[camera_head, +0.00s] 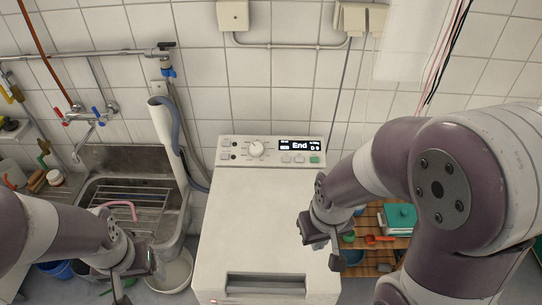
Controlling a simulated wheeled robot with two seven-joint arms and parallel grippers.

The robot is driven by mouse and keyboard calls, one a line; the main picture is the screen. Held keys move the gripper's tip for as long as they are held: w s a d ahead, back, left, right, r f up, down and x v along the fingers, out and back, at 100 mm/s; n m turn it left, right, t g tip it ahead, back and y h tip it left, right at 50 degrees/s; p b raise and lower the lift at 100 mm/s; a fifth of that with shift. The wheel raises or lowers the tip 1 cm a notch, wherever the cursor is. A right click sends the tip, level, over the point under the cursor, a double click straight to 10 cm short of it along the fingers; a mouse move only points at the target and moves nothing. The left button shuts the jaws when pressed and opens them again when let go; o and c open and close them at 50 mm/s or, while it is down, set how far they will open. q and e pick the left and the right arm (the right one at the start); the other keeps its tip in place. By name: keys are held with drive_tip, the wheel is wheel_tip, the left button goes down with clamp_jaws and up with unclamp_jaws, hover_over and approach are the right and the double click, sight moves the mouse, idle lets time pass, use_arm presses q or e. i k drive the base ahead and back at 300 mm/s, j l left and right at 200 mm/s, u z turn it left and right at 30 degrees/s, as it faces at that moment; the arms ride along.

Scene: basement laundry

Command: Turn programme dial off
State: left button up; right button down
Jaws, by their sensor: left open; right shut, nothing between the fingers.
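The programme dial (256,148) is a round white knob on the control panel at the back of a white top-loading washing machine (262,225). The lit display (300,146) right of the dial reads "End". My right gripper (330,250) is shut and empty, above the right part of the machine's lid, in front of and to the right of the dial. My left gripper (122,284) is open and empty at the lower left, left of the machine. Neither gripper touches the dial.
A wooden shelf (372,217) with a teal box (400,217) is on the right, partly behind my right arm. The space above the lid's left part is clear.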

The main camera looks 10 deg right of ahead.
sight(256, 148)
drive_tip(key=k+j+z, duration=0.15)
drive_tip(key=j+z, duration=0.4)
drive_tip(key=k+j+z, duration=0.15)
drive_tip(key=j+z, duration=0.2)
drive_tip(key=k+j+z, duration=0.15)
drive_tip(key=j+z, duration=0.25)
drive_tip(key=j, duration=0.15)
drive_tip(key=k+j+z, duration=0.2)
drive_tip(key=j+z, duration=0.2)
drive_tip(key=i+j+z, duration=0.15)
drive_tip(key=j+z, duration=0.25)
drive_tip(key=i+j+z, duration=0.1)
drive_tip(key=j+z, duration=0.75)
drive_tip(key=j, duration=0.15)
